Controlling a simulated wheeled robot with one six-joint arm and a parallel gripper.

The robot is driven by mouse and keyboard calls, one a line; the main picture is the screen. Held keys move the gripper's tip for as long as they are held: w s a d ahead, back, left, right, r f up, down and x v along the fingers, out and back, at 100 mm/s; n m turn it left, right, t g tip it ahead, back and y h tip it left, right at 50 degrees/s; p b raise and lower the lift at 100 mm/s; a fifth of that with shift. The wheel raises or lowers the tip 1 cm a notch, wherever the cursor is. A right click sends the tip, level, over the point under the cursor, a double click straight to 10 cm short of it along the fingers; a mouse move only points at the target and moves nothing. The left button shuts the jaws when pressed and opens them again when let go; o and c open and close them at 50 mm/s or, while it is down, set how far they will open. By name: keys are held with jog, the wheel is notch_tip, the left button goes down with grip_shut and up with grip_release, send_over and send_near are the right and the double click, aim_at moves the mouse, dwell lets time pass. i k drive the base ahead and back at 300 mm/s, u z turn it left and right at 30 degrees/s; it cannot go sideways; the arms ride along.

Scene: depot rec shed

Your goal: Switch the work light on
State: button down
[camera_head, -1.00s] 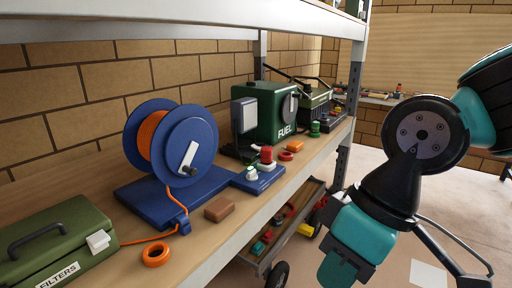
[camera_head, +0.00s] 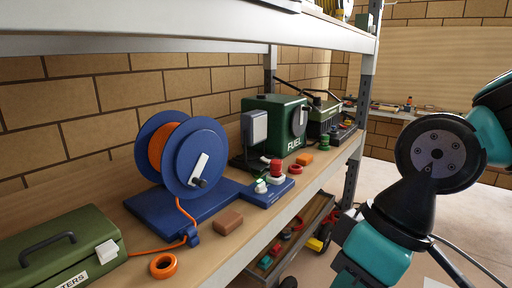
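A grey rectangular panel (camera_head: 254,128) on a dark stand, which looks like the work light, stands on the shelf in front of the green fuel can. Its face shows no clear glow. A blue base (camera_head: 256,195) extends from the cable reel toward it and carries a red knob (camera_head: 276,169) and a small pale green-white knob (camera_head: 260,187). I cannot tell which of these controls the light. My arm comes in at the right and leaves through the bottom edge. My gripper is out of the picture.
The blue reel (camera_head: 204,150) with orange cable stands mid-shelf. A green filters box (camera_head: 60,250), an orange ring (camera_head: 163,266), a brown block (camera_head: 227,221) and the fuel can (camera_head: 283,112) share the shelf (camera_head: 120,215). A cart of parts stands below. Open floor lies right.

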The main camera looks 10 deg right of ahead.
aim_at(263, 159)
jog(key=z, duration=0.7)
jog(key=i, duration=1.6)
jog(key=u, duration=1)
jog(key=i, duration=0.55)
